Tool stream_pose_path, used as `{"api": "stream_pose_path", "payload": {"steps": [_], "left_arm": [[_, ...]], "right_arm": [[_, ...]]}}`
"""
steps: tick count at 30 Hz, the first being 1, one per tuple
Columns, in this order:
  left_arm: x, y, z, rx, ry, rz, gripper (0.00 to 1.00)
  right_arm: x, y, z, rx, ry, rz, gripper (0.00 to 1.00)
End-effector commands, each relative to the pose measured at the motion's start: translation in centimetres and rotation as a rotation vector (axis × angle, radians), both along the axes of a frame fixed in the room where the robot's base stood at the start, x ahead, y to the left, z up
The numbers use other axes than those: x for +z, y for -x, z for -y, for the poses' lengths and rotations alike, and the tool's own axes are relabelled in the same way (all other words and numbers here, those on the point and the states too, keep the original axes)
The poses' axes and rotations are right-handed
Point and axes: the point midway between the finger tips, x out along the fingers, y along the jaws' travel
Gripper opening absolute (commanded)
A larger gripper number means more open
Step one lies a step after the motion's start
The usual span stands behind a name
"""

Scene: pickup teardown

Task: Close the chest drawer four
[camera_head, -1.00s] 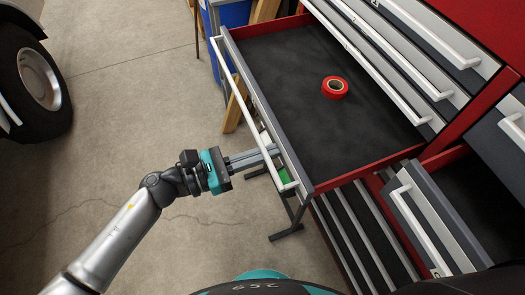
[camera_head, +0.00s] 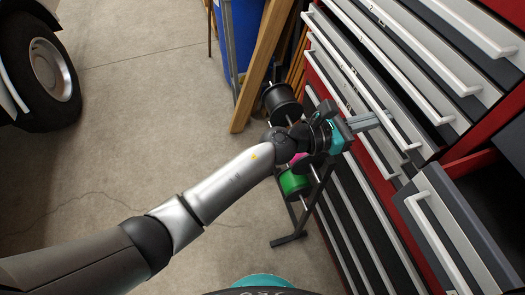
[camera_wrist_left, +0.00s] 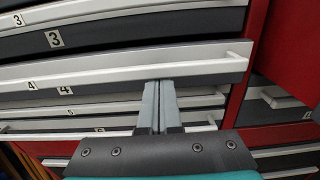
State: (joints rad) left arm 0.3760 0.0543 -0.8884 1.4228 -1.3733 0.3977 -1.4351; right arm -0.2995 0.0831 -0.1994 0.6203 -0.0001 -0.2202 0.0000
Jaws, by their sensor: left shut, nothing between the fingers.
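Drawer four (camera_head: 330,60) is a long grey front with a white handle on the red chest. My right gripper is out of view.
A smaller drawer (camera_head: 447,225) at the chest's right stands open. Beneath my wrist is a rack with a green spool (camera_head: 294,183) and a dark spool (camera_head: 281,103). Wooden planks (camera_head: 262,65) and a blue bin (camera_head: 234,40) stand behind. The floor at left is clear up to a car wheel (camera_head: 47,70).

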Motion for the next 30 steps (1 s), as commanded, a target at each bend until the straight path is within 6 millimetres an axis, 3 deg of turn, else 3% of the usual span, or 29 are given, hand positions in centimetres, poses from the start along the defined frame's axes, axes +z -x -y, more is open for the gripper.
{"api": "stream_pose_path", "payload": {"steps": [3,9,30], "left_arm": [[-0.1,-0.5,1.6,-0.001,-0.001,0.002,0.00],[-0.1,-1.0,3.0,0.000,0.000,0.000,0.00],[0.2,-1.2,3.3,0.002,0.004,0.004,0.00]], "right_arm": [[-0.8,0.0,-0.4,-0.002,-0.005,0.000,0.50],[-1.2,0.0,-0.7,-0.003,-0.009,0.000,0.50],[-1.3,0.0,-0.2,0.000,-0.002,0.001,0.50]]}}
